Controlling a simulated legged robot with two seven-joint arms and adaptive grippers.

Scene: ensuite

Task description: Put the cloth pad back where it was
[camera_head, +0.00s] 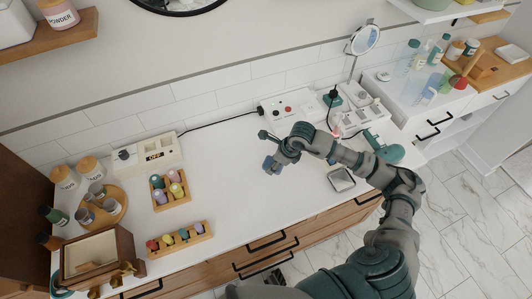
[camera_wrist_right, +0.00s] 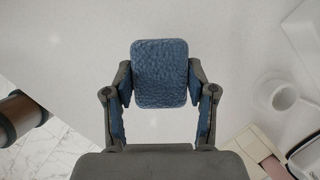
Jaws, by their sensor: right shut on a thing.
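The cloth pad (camera_wrist_right: 160,73) is a blue, rough-textured rounded rectangle. It sits between the fingers of my right gripper (camera_wrist_right: 160,88), which is shut on it. In the head view my right gripper (camera_head: 274,158) is over the middle of the white counter, and the blue pad (camera_head: 271,166) shows at its tips. I cannot tell its exact height above the counter. A small dark-rimmed square tray (camera_head: 342,180) lies on the counter to the right, near the front edge. My left gripper is not clearly seen.
The white counter (camera_head: 225,150) is clear around the gripper. At left are a box with a display (camera_head: 148,154), wooden racks of small colored items (camera_head: 180,240) and a wooden box (camera_head: 97,257). Behind right stand a socket panel (camera_head: 289,107) and a round mirror (camera_head: 362,40).

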